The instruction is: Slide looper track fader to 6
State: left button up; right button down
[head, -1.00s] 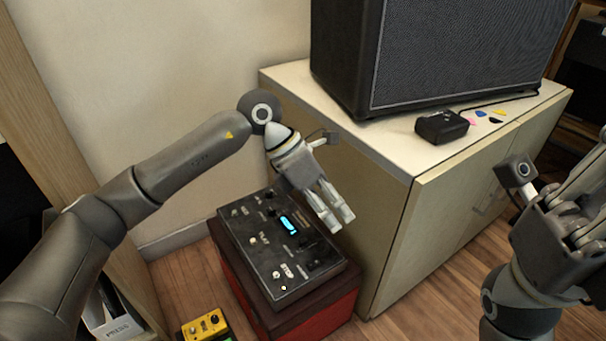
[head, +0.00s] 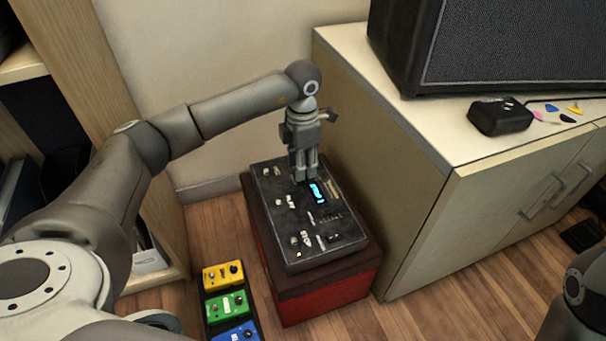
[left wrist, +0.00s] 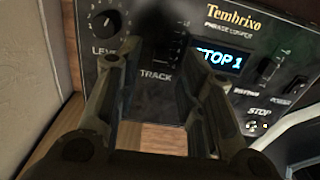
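The black looper (head: 275,222) lies on a dark-topped red box, with knobs, switches and a lit blue display (head: 317,192). In the left wrist view the display (left wrist: 218,58) reads "STOP 1". The track fader (left wrist: 168,40) shows above the "TRACK" label as a dark slot area with scale marks; its cap and exact setting are too dark to read. My left gripper (head: 304,177) points down over the looper's far part, beside the display. In the left wrist view its fingers (left wrist: 150,60) stand apart on either side of the fader area, with nothing visibly held. My right gripper is out of view.
A level knob (left wrist: 104,20) sits left of the fader. The wooden cabinet (head: 400,215) stands close on the right, with an amplifier (head: 500,45) and small black box (head: 500,116) on top. Yellow, green and blue pedals (head: 227,303) lie on the floor at front left.

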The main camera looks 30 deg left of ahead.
pick_arm(q)
jog(key=shift+f+b, duration=0.3)
jog(key=shift+f, duration=0.65)
grip_shut()
